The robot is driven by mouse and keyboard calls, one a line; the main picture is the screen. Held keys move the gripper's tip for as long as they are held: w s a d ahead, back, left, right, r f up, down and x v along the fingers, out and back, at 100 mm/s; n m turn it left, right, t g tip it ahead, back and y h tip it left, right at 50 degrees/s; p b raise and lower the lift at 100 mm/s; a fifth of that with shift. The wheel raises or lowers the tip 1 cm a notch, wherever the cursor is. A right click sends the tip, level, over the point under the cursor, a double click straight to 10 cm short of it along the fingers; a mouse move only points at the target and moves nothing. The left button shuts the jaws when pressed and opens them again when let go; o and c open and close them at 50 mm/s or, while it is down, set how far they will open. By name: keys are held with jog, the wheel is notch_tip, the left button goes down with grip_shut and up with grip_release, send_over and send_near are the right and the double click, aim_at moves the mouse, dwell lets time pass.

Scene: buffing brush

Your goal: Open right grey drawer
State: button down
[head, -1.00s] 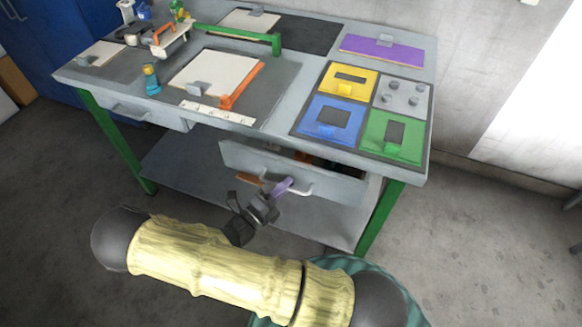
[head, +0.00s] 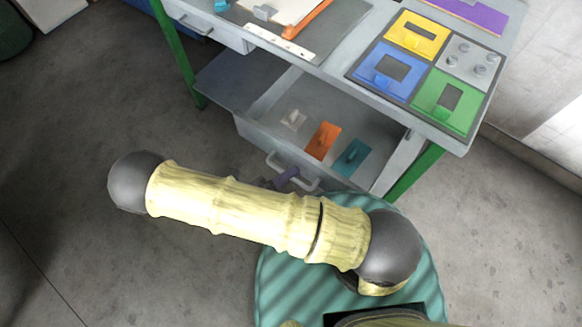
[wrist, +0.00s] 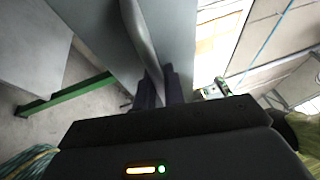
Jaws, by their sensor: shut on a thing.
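The right grey drawer (head: 253,139) is pulled far out of the workbench in the head view, its inside in open sight. Its light handle (head: 306,184) is on the front, partly covered by my gripper (head: 286,177). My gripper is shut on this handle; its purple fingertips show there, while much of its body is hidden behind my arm. In the wrist view, the two dark fingers of my gripper (wrist: 160,90) are close together at the lower end of the pale curved handle bar (wrist: 139,32), beside a grey surface.
The drawer holds a white piece (head: 293,119), an orange piece (head: 322,141) and a teal piece (head: 352,158). The worktop carries a yellow plate (head: 417,34), a blue plate (head: 388,70) and a green plate (head: 446,102). A green table leg (head: 413,175) stands right of the drawer.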

jog(key=c, duration=1.8)
grip_release()
jog(key=shift+a, duration=0.15)
jog(key=shift+b+v, duration=1.25)
jog(key=shift+v, duration=7.35)
jog(key=shift+f, duration=0.1)
